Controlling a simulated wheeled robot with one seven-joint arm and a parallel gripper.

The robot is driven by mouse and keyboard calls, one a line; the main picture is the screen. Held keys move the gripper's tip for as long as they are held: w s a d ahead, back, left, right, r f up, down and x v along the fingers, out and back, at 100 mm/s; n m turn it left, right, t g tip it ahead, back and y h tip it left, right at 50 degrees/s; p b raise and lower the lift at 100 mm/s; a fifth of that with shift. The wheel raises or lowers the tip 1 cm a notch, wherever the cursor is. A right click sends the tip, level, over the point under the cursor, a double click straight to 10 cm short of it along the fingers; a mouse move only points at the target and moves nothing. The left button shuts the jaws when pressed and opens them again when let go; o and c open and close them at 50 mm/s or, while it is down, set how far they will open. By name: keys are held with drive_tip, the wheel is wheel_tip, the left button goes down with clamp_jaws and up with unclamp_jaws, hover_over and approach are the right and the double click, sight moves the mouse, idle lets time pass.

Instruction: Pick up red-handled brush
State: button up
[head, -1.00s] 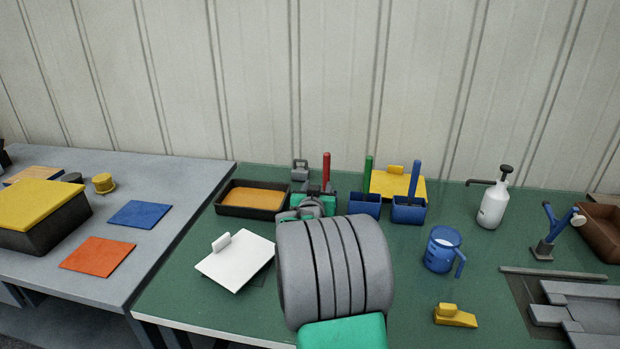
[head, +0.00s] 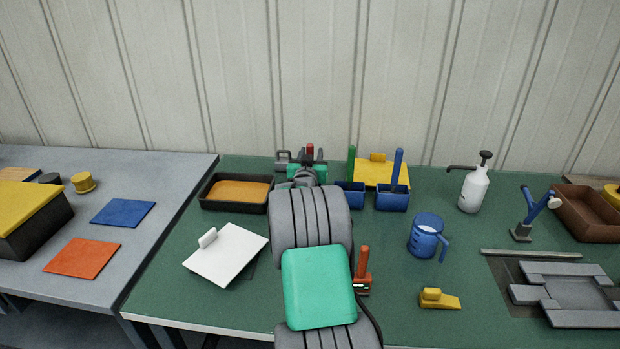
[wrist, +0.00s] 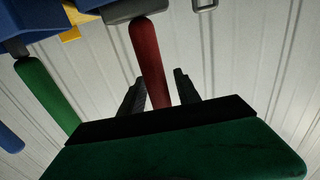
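The red-handled brush stands upright at the back of the green table; its red handle (head: 310,148) shows above my gripper (head: 302,160) in the head view, and the rest is hidden behind my arm. In the wrist view the red handle (wrist: 147,60) runs down between the two dark fingers of my gripper (wrist: 160,92). The fingers are apart, with a clear gap between the handle and the right finger. I cannot tell whether the left finger touches it.
Blue holders (head: 393,199) with a blue handle (head: 397,166) and a green handle (head: 351,163) stand just right of my gripper. A black tray with orange contents (head: 237,191) is left. A grey padlock-like block (head: 283,160) stands behind.

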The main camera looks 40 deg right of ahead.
clamp_jaws()
idle(0.5)
